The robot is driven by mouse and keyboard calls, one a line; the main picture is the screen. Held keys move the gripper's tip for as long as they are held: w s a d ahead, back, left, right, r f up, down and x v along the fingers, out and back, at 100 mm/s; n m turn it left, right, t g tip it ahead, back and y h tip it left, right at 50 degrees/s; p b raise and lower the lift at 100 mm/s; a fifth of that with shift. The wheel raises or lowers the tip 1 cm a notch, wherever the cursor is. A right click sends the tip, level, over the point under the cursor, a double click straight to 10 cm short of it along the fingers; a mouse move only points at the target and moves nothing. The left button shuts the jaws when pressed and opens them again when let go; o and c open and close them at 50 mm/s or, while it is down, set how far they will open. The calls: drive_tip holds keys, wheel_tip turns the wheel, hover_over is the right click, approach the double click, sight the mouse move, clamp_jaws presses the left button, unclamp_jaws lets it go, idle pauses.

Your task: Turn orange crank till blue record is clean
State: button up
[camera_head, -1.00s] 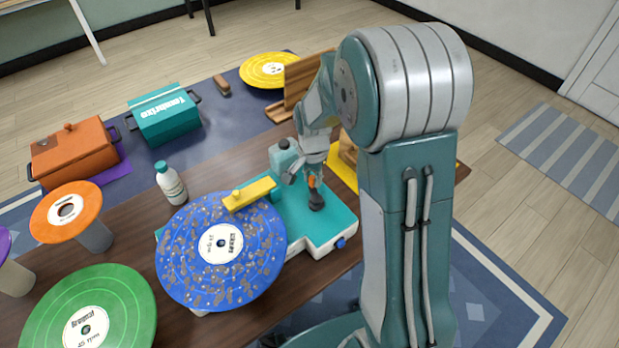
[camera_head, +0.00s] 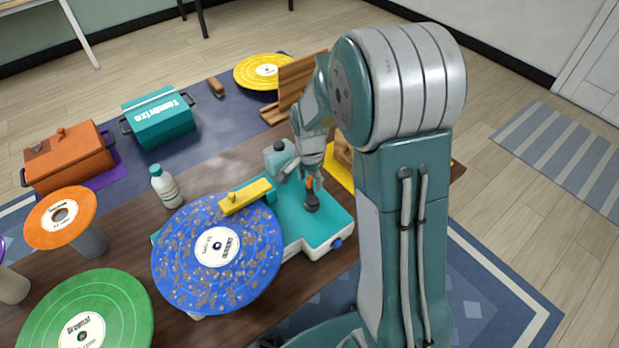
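The blue record (camera_head: 190,262) lies on the teal and white cleaning machine (camera_head: 328,224), with brown-grey specks spread over much of its surface. A yellow bar (camera_head: 245,196) reaches over the record's upper right edge. The orange crank (camera_head: 310,184) stands on the machine's teal top, right of the record, with a dark base below the orange part. My gripper (camera_head: 313,180) points down at the crank, its fingers close around or beside the orange part. The arm and the small size hide whether the fingers are closed on it.
A white bottle (camera_head: 166,188) with a teal cap stands behind the record. A green record (camera_head: 50,318) and an orange record (camera_head: 42,232) on a stand are at left. Orange (camera_head: 70,160) and teal (camera_head: 160,125) boxes and a yellow record (camera_head: 248,70) lie farther back.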

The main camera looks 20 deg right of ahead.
wheel_tip(320, 180, up, 12)
idle(0.7)
idle(1.1)
drive_tip(key=n, duration=0.8)
drive_tip(key=f+n, duration=0.1)
drive_tip(key=n, duration=1.6)
drive_tip(key=shift+f+n, duration=0.2)
drive_tip(key=shift+n, duration=0.1)
wheel_tip(320, 180, down, 11)
drive_tip(key=shift+r, duration=0.15)
